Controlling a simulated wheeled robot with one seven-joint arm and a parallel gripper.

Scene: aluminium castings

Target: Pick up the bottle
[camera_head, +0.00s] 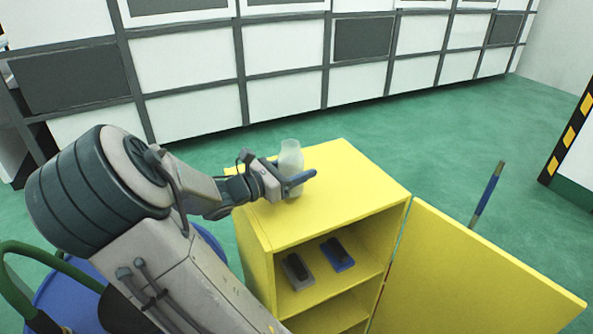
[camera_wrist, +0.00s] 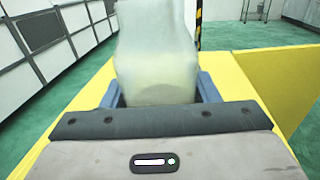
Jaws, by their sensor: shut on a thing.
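The bottle (camera_head: 291,158) is pale and translucent. It is upright at the top of the yellow cabinet in the head view. My gripper (camera_head: 294,182) is shut on its lower part, with one blue finger showing in front of it. In the wrist view the bottle (camera_wrist: 155,60) fills the middle, between the two blue fingers of my gripper (camera_wrist: 155,90). Its lower end is hidden behind the gripper body. I cannot tell whether its base touches the cabinet top.
The yellow cabinet (camera_head: 350,185) has an open door (camera_head: 470,275) swung out to the right. Two brush-like items, one grey (camera_head: 297,271) and one blue (camera_head: 337,254), lie on its upper shelf. A blue barrel (camera_head: 75,295) stands at lower left. The cabinet top right of the bottle is clear.

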